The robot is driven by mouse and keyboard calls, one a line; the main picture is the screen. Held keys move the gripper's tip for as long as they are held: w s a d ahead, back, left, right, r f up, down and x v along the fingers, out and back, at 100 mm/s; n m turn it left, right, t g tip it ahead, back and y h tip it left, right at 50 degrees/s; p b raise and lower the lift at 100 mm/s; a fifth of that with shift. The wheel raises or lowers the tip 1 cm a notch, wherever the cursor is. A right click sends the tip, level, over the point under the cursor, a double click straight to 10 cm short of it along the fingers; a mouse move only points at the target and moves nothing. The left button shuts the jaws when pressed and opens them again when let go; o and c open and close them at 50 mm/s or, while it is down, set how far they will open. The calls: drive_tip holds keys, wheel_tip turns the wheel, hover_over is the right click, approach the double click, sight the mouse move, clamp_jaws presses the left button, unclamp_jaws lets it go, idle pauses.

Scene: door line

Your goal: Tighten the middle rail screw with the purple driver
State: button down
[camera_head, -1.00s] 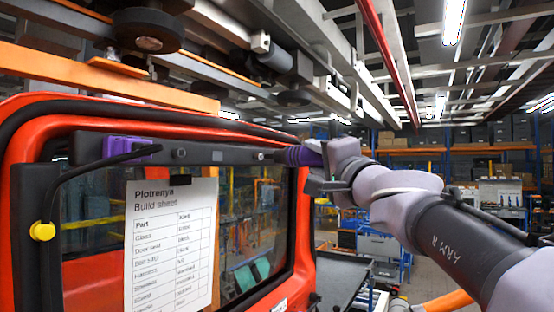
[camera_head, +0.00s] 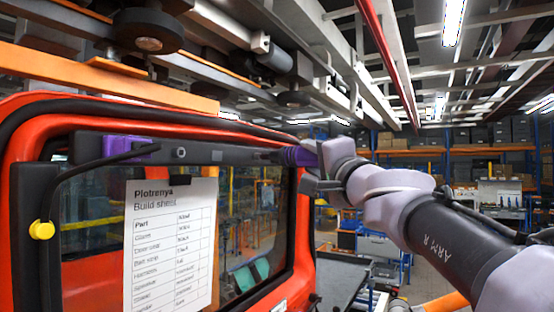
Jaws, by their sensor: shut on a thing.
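The dark rail (camera_head: 235,155) runs along the top of the orange door's window. Two screw heads show on it, one further left (camera_head: 181,152) and one nearer its middle (camera_head: 217,156). The purple driver (camera_head: 297,156) lies level near the rail's right end, its thin dark shaft pointing left and its tip near the right part of the rail. I cannot tell whether the tip touches the rail or a screw there. My gripper (camera_head: 318,157) is shut on the driver's right end; the fingers are small and partly hidden.
A purple block (camera_head: 128,148) sits at the rail's left end, with a black cable and a yellow knob (camera_head: 42,230) below. A paper build sheet (camera_head: 170,245) hangs on the window. Overhead conveyor beams and rollers (camera_head: 148,30) hang above.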

drive_tip(key=shift+w+a+r, duration=0.1)
drive_tip(key=shift+w+a, duration=0.2)
drive_tip(key=shift+a, duration=0.2)
idle(1.6)
